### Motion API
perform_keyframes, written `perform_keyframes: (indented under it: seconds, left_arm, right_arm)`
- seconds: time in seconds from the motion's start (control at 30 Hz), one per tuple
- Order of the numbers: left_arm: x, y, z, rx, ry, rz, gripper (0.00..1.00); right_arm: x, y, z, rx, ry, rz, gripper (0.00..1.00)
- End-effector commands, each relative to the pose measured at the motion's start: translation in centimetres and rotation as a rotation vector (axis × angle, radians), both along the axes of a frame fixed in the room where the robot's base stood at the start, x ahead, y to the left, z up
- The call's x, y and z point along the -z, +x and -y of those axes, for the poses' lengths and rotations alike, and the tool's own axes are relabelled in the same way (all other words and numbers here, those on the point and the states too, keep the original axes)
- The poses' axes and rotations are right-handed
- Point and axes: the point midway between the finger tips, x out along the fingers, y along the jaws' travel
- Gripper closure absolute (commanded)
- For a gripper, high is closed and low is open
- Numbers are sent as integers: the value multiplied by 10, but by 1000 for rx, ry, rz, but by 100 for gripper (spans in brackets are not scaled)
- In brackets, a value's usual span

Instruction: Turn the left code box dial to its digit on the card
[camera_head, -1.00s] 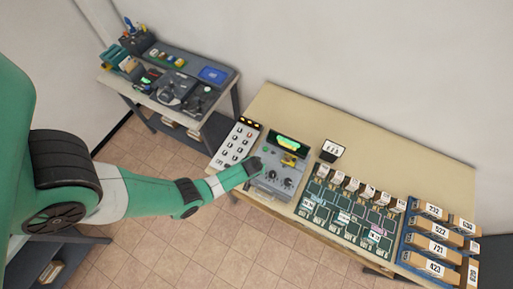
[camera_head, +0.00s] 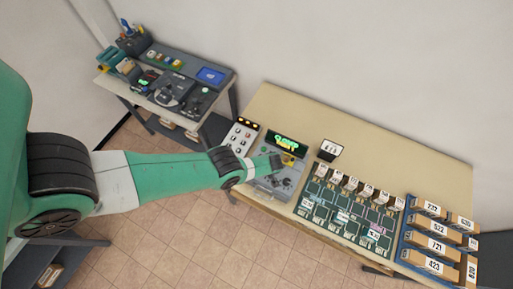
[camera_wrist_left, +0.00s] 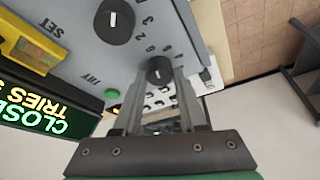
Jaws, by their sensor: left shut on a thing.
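The grey code box (camera_head: 262,186) stands on the long table, with a green-lit display (camera_head: 287,143) at its back. In the left wrist view the left dial (camera_wrist_left: 159,68), a black knob with a white mark, sits between the fingers of my left gripper (camera_wrist_left: 162,82), which is shut on it. Digits ring the knob, partly hidden. The other dial (camera_wrist_left: 115,20) is apart from the fingers. In the head view my left gripper (camera_head: 276,164) reaches over the box and hides the left dial. The card (camera_head: 330,150) stands behind the boards; its digits are too small to read surely. My right gripper is not in view.
A white button panel (camera_head: 240,138) stands left of the box. Green boards (camera_head: 340,212) and a rack of numbered parcels (camera_head: 437,245) lie right. The table's back is clear.

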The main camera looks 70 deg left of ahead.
Motion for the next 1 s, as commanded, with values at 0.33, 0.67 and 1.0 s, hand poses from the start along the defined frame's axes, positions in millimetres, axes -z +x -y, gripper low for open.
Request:
perform_keyframes:
  seconds: [0.33, 0.67, 1.0]
  left_arm:
    - [1, 1, 0, -113, 0, 2, 100]
    - [1, 0, 0, -126, 0, 2, 100]
    - [0, 1, 0, -125, 0, 2, 29]
  right_arm:
    - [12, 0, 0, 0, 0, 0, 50]
    - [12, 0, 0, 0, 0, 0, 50]
    - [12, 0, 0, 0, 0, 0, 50]
